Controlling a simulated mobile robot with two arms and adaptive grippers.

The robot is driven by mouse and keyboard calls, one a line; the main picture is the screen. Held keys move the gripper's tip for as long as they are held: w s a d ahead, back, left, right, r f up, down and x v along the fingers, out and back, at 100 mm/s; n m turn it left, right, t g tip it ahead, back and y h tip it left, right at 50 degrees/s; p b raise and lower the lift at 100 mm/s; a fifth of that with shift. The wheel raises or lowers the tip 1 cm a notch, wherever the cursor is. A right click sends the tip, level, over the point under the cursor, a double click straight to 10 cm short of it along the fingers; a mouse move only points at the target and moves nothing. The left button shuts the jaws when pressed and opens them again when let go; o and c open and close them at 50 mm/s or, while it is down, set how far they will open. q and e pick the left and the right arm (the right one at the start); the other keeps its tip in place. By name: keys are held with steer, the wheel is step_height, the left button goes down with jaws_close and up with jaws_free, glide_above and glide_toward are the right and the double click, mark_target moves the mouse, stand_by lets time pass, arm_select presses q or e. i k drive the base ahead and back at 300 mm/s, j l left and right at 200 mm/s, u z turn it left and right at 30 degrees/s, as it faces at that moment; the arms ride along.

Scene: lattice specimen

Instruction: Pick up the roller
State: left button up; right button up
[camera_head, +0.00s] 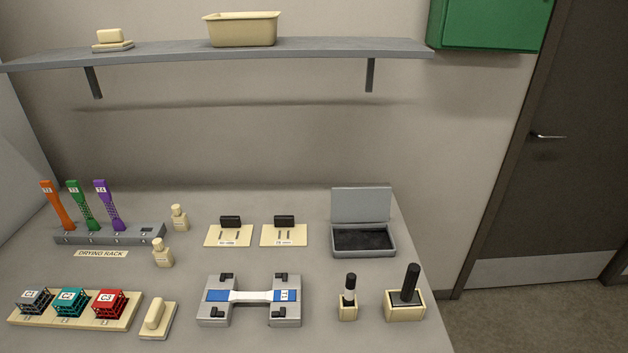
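No thing here is plainly marked as the roller. Two upright tools stand at the right front of the table. A thick black-handled tool (411,281) stands tilted slightly in a cream block holder (405,312). A thinner tool (349,286) with a black top and pale middle stands in a smaller cream holder (347,313) to its left. The lower ends of both are hidden in their holders, so I cannot tell for certain which is the roller. Neither of my grippers is in view.
A grey fixture (210,312) holding a white, blue-ended specimen (250,296) lies left of the tools. An open grey box (363,254) stands behind them. Left are a drying rack (100,238), small bottles (162,257) and a cube tray (75,320). A shelf (330,49) hangs above.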

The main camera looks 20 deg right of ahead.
mark_target(407, 297)
steer(key=z, duration=1.1)
